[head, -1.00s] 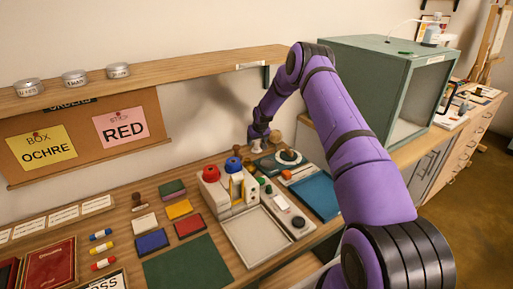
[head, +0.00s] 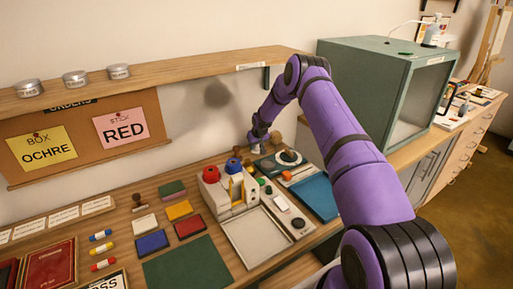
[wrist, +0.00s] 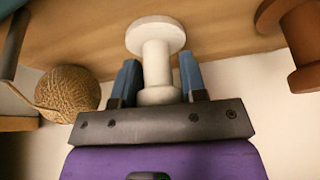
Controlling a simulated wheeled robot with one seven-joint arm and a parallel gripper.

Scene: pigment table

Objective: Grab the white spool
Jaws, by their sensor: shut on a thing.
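The white spool (wrist: 157,52) stands between the two blue fingers of my gripper (wrist: 158,78) in the wrist view. The fingers are shut on its narrow middle, one on each side. One wide round end shows clear of the fingers, near the wooden table top. I cannot tell if it touches the wood. In the head view my gripper (head: 258,140) is at the back of the table by the wall, with the small pale spool (head: 256,149) just below it, partly hidden.
In the wrist view a ball of twine (wrist: 68,92) is at left and a brown spool (wrist: 298,45) at right. In the head view a dark tray with a round dial (head: 282,160) lies just in front. The green cabinet (head: 365,85) stands to the right.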

